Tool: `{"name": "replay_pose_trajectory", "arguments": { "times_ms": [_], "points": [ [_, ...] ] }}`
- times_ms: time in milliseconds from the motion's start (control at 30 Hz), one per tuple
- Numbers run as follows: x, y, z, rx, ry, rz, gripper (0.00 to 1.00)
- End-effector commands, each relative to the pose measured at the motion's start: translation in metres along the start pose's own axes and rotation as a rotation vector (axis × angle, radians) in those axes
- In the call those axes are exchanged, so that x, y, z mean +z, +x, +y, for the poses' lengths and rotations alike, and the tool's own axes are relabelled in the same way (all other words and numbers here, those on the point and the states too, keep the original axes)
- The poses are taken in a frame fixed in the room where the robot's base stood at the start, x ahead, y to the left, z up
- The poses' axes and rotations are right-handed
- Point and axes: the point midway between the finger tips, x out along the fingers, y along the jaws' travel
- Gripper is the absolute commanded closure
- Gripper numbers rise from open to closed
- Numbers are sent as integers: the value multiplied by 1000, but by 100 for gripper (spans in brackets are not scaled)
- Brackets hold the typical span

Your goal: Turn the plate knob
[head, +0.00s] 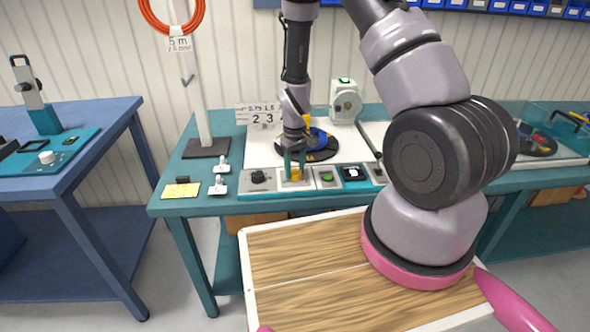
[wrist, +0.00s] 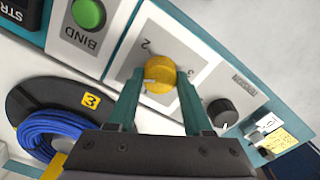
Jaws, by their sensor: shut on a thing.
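The yellow knob (wrist: 160,70) sits on a pale square panel plate on the front of the bench station, with the figures 2 and 3 printed beside it. In the wrist view a pale mark shows on the knob's face, towards its lower left. My gripper (wrist: 159,79) has one teal finger on each side of the knob and is shut on it. In the head view my gripper (head: 294,162) points straight down onto the panel. The knob (head: 295,172) shows only in part there, between and behind the fingers.
A black knob (wrist: 222,112) is on the panel beside the yellow one. The green BIND button (wrist: 88,13) is on its other side. A blue cable coil (wrist: 50,132) lies on a dark disc behind my gripper. A post with an orange coil (head: 172,12) stands at left.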

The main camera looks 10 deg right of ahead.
Motion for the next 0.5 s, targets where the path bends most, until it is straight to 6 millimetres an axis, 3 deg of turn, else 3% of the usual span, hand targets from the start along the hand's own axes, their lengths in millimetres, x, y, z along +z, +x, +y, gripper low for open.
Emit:
{"name": "replay_pose_trajectory", "arguments": {
  "times_ms": [500],
  "points": [
    [-1,0,0,0,490,2,100]
  ]
}}
